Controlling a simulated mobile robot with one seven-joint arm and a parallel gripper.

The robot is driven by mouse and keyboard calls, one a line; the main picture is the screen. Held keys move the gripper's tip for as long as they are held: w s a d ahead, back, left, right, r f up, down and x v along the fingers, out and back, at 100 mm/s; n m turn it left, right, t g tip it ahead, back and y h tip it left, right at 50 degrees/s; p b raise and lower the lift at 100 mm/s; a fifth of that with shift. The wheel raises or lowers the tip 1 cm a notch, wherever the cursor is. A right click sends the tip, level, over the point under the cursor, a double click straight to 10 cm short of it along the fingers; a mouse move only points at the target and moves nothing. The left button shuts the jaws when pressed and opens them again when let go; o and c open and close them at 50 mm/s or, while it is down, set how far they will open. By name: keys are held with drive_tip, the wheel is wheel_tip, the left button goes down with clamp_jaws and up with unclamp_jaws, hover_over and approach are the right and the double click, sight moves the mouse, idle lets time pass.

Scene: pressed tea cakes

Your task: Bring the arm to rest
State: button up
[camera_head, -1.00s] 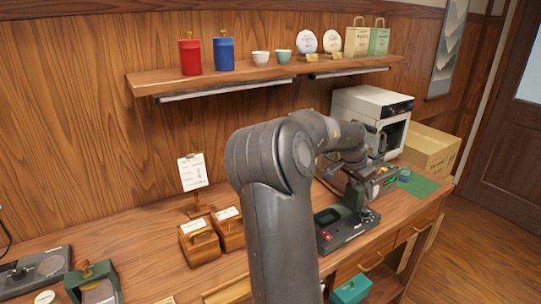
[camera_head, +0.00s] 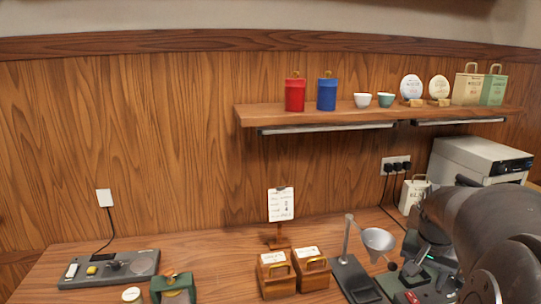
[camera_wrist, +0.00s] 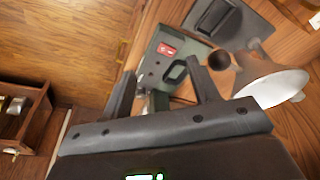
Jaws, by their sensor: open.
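In the head view my arm (camera_head: 480,225) is folded at the right edge, in front of the counter's right part.
A funnel stand (camera_head: 352,262) and the green press-like device (camera_head: 425,270) stand close to my arm. Two wooden boxes (camera_head: 276,275) sit left of the stand. A white machine (camera_head: 475,160) is behind the arm. A shelf (camera_head: 350,112) hangs above. The counter's left middle (camera_head: 205,255) is clear.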

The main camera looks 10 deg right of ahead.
drive_tip(key=s+a+n+t, duration=0.1)
drive_tip(key=s+a+n, duration=0.1)
drive_tip(key=a, duration=0.8)
drive_tip(key=s+a+r+n+t+y, duration=0.1)
drive_tip(key=a+n, duration=0.3)
drive_tip(key=a, duration=0.6)
drive_tip(key=s+a+r+n+t+y, duration=0.1)
drive_tip(key=s+a+n, duration=0.2)
drive_tip(key=a, duration=0.7)
drive_tip(key=shift+s+r+n+t, duration=0.25)
drive_tip(key=shift+s+n+t, duration=0.15)
drive_tip(key=shift+n, duration=0.1)
